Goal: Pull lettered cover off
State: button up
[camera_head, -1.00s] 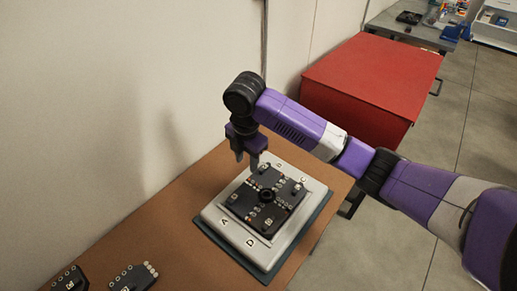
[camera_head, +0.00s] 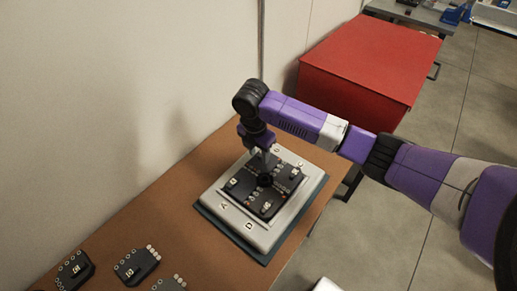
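The lettered cover (camera_head: 236,222) is a light grey raised square plate on a dark teal base on the brown table. The letters A and D show along its near sides, and smaller marks sit on its far side. Dark square modules (camera_head: 247,200) with small light parts are set in its middle around a black round knob (camera_head: 264,180). My gripper (camera_head: 262,158) points down over the far part of the modules, close to the cover's far left side. Its fingertips are small and partly lost against the modules, so I cannot tell their gap or any contact.
Several loose dark modules (camera_head: 137,266) lie at the table's near left end. A wall rises along the table's left side. A red cabinet (camera_head: 370,62) stands behind on the right. The brown table (camera_head: 165,215) between loose modules and cover is clear.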

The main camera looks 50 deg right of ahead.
jog(key=c, duration=0.8)
grip_shut()
dwell(1.3)
